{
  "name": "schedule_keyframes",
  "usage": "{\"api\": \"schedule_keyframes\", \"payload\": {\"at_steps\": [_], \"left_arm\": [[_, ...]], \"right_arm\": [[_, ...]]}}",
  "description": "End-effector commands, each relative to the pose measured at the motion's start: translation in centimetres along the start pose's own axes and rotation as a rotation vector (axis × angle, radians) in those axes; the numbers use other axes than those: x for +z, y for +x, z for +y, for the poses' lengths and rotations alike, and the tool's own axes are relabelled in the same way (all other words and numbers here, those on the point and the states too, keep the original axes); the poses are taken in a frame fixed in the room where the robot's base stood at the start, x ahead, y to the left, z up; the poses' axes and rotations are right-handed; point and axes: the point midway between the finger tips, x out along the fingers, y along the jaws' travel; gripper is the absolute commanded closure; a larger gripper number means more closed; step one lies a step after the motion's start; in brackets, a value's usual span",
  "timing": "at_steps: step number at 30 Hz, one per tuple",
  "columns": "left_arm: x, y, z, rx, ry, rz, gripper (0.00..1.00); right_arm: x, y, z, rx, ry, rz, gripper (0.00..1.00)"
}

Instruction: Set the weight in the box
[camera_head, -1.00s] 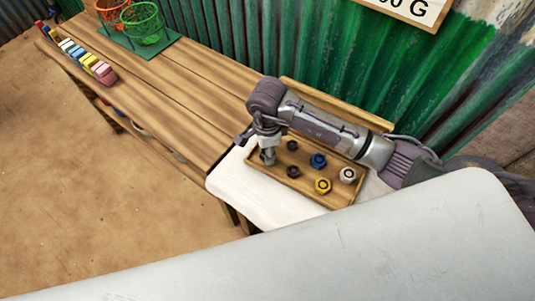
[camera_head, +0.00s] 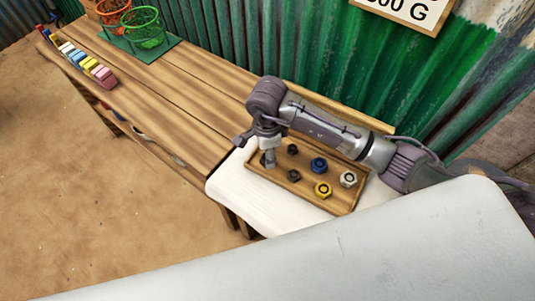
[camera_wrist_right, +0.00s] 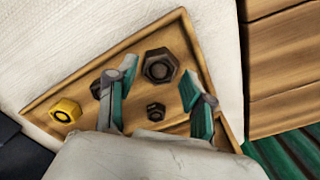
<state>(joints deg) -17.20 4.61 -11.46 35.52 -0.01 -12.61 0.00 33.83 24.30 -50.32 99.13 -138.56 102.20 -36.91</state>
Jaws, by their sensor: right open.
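Several hex-shaped weights stand in a shallow wooden tray (camera_head: 330,208) on a white surface: blue (camera_head: 319,164), yellow (camera_head: 323,189), pale (camera_head: 348,179) and small dark ones (camera_head: 292,150). My right gripper (camera_head: 269,160) points down over the tray's left end. In the wrist view the right gripper (camera_wrist_right: 158,82) is open. A large dark weight (camera_wrist_right: 160,67) shows between and just beyond its fingertips, and a smaller dark one (camera_wrist_right: 156,112) between the fingers. Another dark weight is partly hidden by the left finger. The yellow weight (camera_wrist_right: 65,113) lies further left. My left gripper is out of view.
A long wooden table (camera_head: 170,90) runs to the upper left, its middle clear. It bears a row of coloured blocks (camera_head: 85,62) and orange (camera_head: 112,12) and green (camera_head: 146,30) baskets on a green mat. A corrugated green wall (camera_head: 300,50) with a sign (camera_head: 405,8) stands behind.

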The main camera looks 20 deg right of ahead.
Motion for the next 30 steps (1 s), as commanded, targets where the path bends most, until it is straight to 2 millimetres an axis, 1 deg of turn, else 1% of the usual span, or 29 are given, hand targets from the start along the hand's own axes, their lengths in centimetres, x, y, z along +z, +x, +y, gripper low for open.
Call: {"api": "schedule_keyframes", "payload": {"at_steps": [3, 9, 12, 15, 21, 30], "left_arm": [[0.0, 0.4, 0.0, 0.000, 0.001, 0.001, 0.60], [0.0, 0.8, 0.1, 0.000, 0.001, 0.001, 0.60], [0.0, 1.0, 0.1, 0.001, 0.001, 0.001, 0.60], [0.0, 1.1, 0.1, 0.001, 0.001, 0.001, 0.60], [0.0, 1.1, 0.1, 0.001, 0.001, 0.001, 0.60], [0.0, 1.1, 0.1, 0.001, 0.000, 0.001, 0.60]], "right_arm": [[-0.1, -2.6, -0.2, -0.007, -0.002, 0.000, 0.48], [0.0, -6.9, -0.2, -0.007, -0.002, 0.000, 0.48], [-0.1, -8.5, -0.1, -0.005, -0.002, 0.001, 0.48], [0.0, -9.6, -0.1, -0.003, 0.000, 0.001, 0.48], [-0.1, -10.4, 0.0, 0.000, 0.000, 0.002, 0.48], [0.0, -10.3, 0.0, 0.000, 0.000, 0.002, 0.48]]}}
